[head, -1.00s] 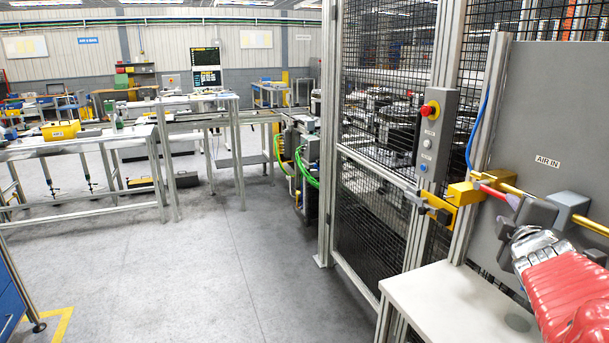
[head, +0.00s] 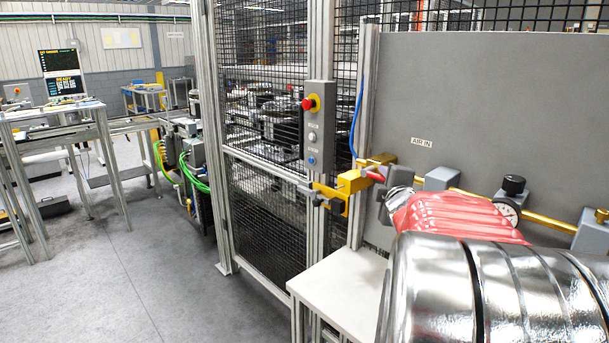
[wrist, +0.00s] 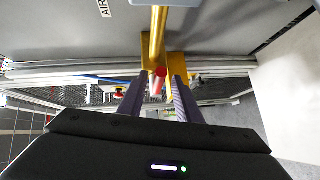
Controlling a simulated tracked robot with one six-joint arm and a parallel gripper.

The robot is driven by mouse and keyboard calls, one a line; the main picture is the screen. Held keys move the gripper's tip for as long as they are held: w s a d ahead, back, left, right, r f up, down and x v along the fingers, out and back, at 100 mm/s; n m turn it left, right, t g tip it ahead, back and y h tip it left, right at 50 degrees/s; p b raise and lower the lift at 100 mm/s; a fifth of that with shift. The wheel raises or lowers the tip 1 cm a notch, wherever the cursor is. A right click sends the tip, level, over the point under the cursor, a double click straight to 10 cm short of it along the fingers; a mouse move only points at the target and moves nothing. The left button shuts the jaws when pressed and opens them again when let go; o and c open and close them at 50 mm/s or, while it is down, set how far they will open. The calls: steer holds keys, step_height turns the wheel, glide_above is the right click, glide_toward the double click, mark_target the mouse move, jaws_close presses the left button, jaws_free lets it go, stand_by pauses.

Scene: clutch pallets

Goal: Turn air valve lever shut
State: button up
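My gripper (head: 384,203) is at the lever, in front of the panel, mostly hidden by my own red and chrome arm. In the wrist view the red lever (wrist: 159,80) lies between my two dark fingertips (wrist: 158,88), with a gap that seems to show on each side. The fingers are apart. Contact with the lever cannot be told. The brass pipe (wrist: 157,40) runs beyond it.
A yellow latch block (head: 345,187) on the mesh fence post sits just left of the valve. A button box with a red stop button (head: 310,103) is above it. A pressure gauge (head: 507,210) is right along the pipe. A white bench top (head: 345,285) lies below.

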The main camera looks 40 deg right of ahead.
steer(key=shift+x, duration=0.8)
steer(key=shift+s, duration=0.1)
steer(key=shift+c, duration=0.3)
jaws_close()
